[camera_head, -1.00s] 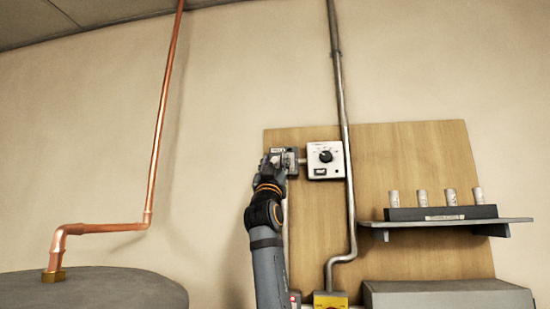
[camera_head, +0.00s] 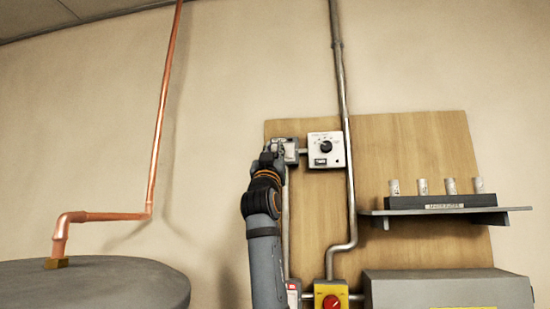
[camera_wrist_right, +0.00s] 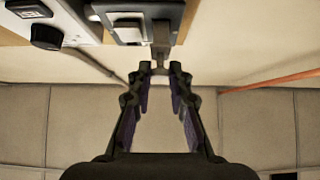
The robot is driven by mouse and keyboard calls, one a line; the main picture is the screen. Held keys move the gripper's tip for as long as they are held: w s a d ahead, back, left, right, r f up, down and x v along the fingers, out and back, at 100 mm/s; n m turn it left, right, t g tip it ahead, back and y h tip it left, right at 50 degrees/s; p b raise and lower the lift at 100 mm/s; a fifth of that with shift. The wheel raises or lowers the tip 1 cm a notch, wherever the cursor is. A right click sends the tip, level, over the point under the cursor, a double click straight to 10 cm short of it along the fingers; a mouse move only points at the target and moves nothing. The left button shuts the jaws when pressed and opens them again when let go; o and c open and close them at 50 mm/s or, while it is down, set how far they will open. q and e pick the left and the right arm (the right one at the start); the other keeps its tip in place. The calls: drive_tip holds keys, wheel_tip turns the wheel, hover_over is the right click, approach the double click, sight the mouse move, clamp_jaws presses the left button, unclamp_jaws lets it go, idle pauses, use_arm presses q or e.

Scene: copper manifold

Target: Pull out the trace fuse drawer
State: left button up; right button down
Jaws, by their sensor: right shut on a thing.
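The trace fuse drawer sits in a small grey box (camera_head: 291,151) on the left part of the wooden board, left of the white dial box. In the right wrist view the grey box (camera_wrist_right: 135,18) is at the top, with a narrow pull tab (camera_wrist_right: 160,48) hanging from it. My right gripper (camera_head: 273,149) is at the left side of the box and partly covers it. In the right wrist view its fingertips (camera_wrist_right: 160,70) are closed around the tab. How far the drawer is out I cannot tell. My left gripper is not in view.
The white dial box (camera_head: 326,150) and grey conduit (camera_head: 341,90) are just right. A shelf (camera_head: 480,212) holds several cylinders. Below are a yellow box with a red knob (camera_head: 331,302) and a grey cabinet (camera_head: 445,288). A copper pipe (camera_head: 158,120) runs at left.

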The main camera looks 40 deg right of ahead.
drive_tip(key=shift+s+a+f, duration=0.1)
drive_tip(key=shift+s+a, duration=0.1)
drive_tip(key=shift+a, duration=0.05)
drive_tip(key=shift+w+d, duration=0.1)
drive_tip(key=shift+w, duration=0.05)
drive_tip(key=c, duration=1.5)
unclamp_jaws()
drive_tip(key=shift+o, duration=1.4)
drive_tip(key=shift+s, duration=0.2)
drive_tip(key=shift+a, duration=0.2)
drive_tip(key=v, duration=1.2)
drive_tip(key=shift+d, duration=0.1)
